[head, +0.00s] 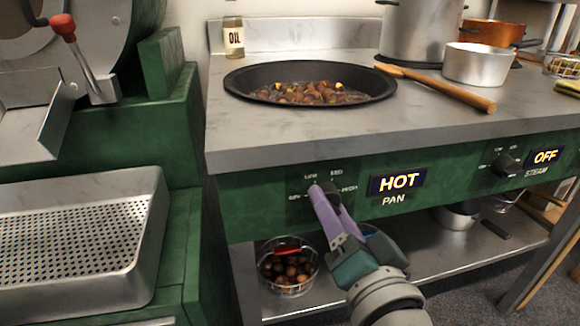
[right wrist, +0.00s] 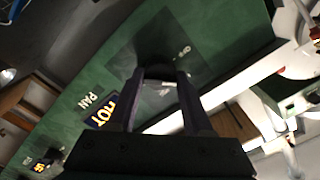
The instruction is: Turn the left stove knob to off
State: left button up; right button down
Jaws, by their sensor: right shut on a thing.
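The left stove knob (right wrist: 160,62) is dark and sits on the green stove front. In the head view it is mostly hidden behind the purple fingers of my right gripper (head: 322,190). My right gripper is shut on this knob, one finger on either side in the right wrist view (right wrist: 158,78). Labels OFF, LOW, MED and HIGH ring the knob; its pointer is hidden. The lit display (head: 399,182) above PAN reads HOT. My left gripper is not in view.
A pan (head: 310,100) of chestnuts sits on the stovetop, with a wooden-handled tool (head: 440,88) to its right. The right knob (head: 507,166) has an OFF display beside it. A basket of chestnuts (head: 290,289) stands on the shelf below. A perforated tray (head: 148,278) is at left.

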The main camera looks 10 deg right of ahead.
jog(key=shift+n+p, duration=0.45)
jog(key=shift+n, duration=4.05)
jog(key=shift+c, duration=1.5)
grip_release()
